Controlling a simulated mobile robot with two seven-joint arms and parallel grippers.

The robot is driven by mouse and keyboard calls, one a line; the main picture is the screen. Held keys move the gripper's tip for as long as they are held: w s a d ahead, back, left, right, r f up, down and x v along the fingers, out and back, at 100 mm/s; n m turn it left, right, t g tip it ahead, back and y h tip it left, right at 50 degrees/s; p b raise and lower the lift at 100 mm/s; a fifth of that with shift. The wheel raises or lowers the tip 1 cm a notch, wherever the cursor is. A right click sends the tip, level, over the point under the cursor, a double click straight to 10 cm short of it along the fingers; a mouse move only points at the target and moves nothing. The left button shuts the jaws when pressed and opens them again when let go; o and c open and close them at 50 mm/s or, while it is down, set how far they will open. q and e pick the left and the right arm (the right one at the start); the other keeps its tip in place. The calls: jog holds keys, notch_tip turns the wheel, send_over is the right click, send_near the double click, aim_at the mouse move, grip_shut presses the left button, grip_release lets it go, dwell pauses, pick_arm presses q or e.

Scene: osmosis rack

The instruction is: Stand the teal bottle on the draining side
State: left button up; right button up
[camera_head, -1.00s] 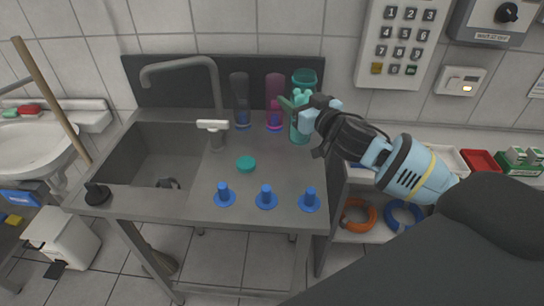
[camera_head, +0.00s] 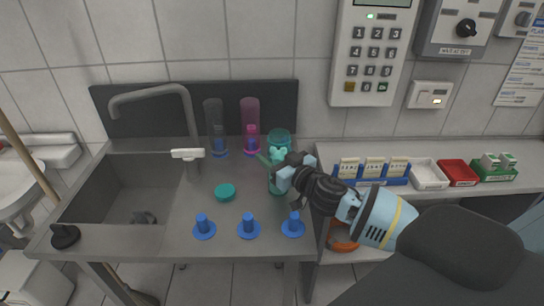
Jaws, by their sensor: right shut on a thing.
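The teal bottle (camera_head: 279,137) is in the head view, at the right back of the steel counter. My right gripper (camera_head: 283,172) comes from the right and is shut on it, covering part of its side. The bottle looks roughly upright, with its wide teal end on top. Its lower end is over or on the counter; I cannot tell if it touches. The draining side (camera_head: 188,215) is the flat steel to the right of the sink basin. A round teal cap (camera_head: 225,192) lies on it. My left gripper is not in view.
A grey bottle (camera_head: 214,120) and a magenta bottle (camera_head: 250,116) stand over blue pegs at the back. Three bare blue pegs (camera_head: 248,227) line the front. The tap (camera_head: 187,98) rises by the basin (camera_head: 120,190). A shelf with trays (camera_head: 429,173) is at the right.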

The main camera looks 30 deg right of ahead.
jog(key=shift+f, duration=0.1)
jog(key=shift+f, duration=0.15)
jog(key=o, duration=1.1)
jog(key=shift+r, duration=0.3)
jog(key=shift+s+d+f, duration=0.1)
jog(key=shift+s+f, duration=0.05)
jog(key=shift+s, duration=0.25)
jog(key=shift+s+d+b, duration=0.15)
jog(key=shift+s+d, duration=0.05)
jog(key=shift+s, duration=1.65)
jog(key=shift+s+d+b, duration=0.1)
jog(key=shift+s+d, duration=0.05)
jog(key=shift+s, duration=1.7)
jog(key=shift+s+d+b, duration=0.15)
jog(key=shift+s+d, duration=0.05)
jog(key=shift+s, duration=1.65)
